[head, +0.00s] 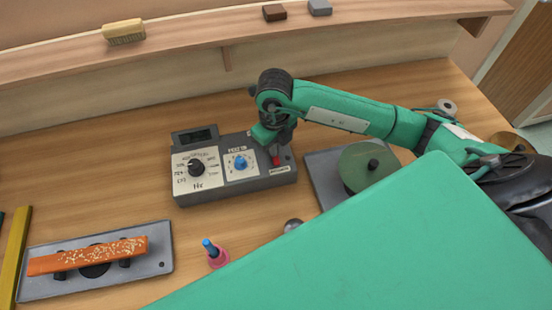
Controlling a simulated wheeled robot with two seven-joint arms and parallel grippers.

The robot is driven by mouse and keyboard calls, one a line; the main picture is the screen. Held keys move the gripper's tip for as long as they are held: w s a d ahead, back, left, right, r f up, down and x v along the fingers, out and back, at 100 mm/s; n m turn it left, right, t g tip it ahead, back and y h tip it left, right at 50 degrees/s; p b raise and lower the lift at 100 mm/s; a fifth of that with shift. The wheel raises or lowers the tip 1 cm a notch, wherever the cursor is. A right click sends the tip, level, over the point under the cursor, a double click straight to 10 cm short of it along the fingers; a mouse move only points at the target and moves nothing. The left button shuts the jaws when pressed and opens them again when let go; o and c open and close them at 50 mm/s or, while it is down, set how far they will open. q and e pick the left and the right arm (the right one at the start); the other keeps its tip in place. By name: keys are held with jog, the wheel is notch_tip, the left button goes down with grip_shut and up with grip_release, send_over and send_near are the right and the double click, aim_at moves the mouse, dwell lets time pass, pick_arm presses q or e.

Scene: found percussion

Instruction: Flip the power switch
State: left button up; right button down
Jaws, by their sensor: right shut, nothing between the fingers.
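A dark grey control box (233,194) sits on the wooden bench near the middle of the head view. It has a small display, a black knob (196,168), a blue knob (240,162) and a red power switch (275,158) at its right end. My right gripper (275,148) points down over the box's right end, right at the red switch. Its fingers are shut and hold nothing. Whether the fingertips touch the switch I cannot tell, as the gripper partly covers it. My left gripper is not in view.
A green disc (362,167) on a grey plate stands right of the box. An orange bar (88,255) lies on a grey plate at the front left. A blue and pink object (216,254) stands in front of the box. A shelf (180,55) runs along the back.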

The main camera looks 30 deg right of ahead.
jog(key=shift+f+b, duration=0.4)
jog(key=shift+f, duration=0.05)
jog(key=shift+r, duration=0.15)
jog(key=shift+r+p, duration=1.9)
jog(key=shift+r, duration=1.5)
